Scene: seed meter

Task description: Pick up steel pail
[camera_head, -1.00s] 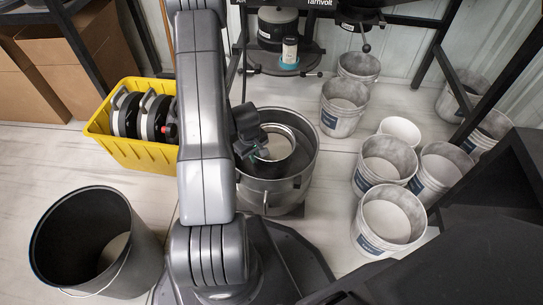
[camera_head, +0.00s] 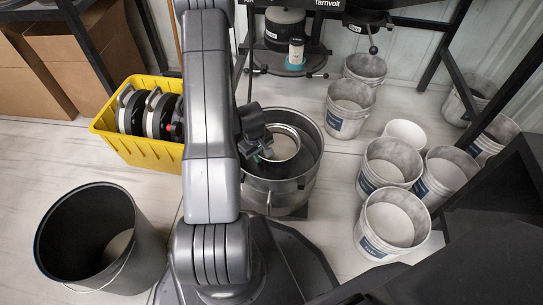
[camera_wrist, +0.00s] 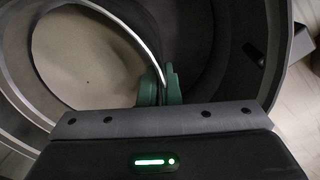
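The steel pail (camera_head: 297,146) shows in the head view as a bright-rimmed round vessel inside a larger steel drum (camera_head: 316,168). My gripper (camera_head: 262,156) is at the pail's left rim. In the wrist view, the green fingertips of my gripper (camera_wrist: 160,86) are close together on either side of the pail's thin bright rim (camera_wrist: 138,38), and look shut on it. The pail's inside shows a pale beige bottom. The pail's lower outside is hidden by the drum, so I cannot tell whether it rests on anything.
A yellow crate (camera_head: 140,152) with dark round parts stands left of my arm. A large dark bucket (camera_head: 120,270) is at front left. Several white pails (camera_head: 392,222) stand on the right. A black-framed machine (camera_head: 390,20) is behind the drum.

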